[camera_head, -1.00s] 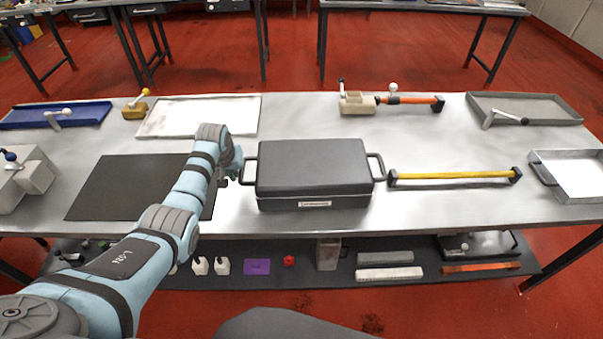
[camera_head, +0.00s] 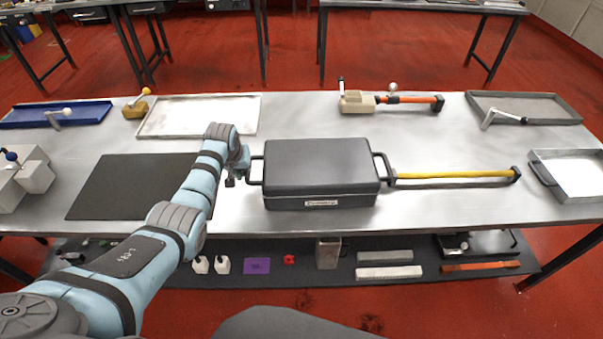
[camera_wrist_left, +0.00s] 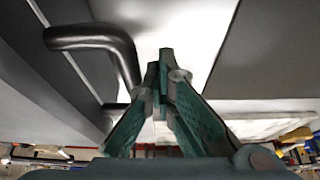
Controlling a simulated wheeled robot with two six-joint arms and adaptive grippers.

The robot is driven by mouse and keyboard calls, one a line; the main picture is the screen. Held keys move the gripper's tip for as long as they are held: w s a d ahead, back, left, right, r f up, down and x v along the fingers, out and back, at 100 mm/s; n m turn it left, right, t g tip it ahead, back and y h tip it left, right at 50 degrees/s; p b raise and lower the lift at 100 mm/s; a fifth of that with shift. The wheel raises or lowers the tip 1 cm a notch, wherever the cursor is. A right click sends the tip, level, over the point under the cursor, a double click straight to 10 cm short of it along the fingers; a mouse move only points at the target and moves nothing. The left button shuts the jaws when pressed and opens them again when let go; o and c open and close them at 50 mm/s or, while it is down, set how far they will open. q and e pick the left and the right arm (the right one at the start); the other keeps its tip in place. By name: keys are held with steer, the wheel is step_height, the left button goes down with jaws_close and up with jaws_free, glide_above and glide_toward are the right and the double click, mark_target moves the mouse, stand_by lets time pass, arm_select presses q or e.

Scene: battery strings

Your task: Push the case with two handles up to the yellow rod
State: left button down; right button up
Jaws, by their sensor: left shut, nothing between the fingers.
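The dark grey case (camera_head: 322,165) with two side handles lies on the metal table. Its right handle (camera_head: 385,168) is at the left end of the yellow rod (camera_head: 455,175); whether they touch I cannot tell. The rod lies between black end blocks. My left gripper (camera_head: 236,177) is beside the case's left handle (camera_head: 255,170). In the left wrist view the gripper (camera_wrist_left: 160,75) has its fingertips together and empty, close to the black handle (camera_wrist_left: 105,40); contact is not clear. My right gripper is not in view.
A black mat (camera_head: 130,187) lies left of the case. A white tray (camera_head: 200,116) and a beige tool with an orange rod (camera_head: 390,102) lie behind. A grey metal tray (camera_head: 570,176) is at the right. The table's front edge is close to the case.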

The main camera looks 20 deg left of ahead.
arm_select(q)
steer(key=shift+w+d, duration=0.1)
steer(key=shift+d, duration=0.15)
steer(key=shift+w+d, duration=0.25)
steer(key=shift+d, duration=0.6)
steer(key=shift+w+d, duration=0.2)
steer(key=shift+d, duration=0.25)
steer(key=shift+w+d, duration=0.25)
steer(key=shift+d, duration=0.4)
steer(key=shift+w+d, duration=0.25)
steer(key=shift+d, duration=0.35)
steer(key=shift+s+a+r+p, duration=0.1)
steer(key=shift+s+a+p, duration=0.15)
steer(key=shift+a+p, duration=0.4)
steer(key=shift+s+a, duration=0.1)
steer(key=shift+a, duration=0.3)
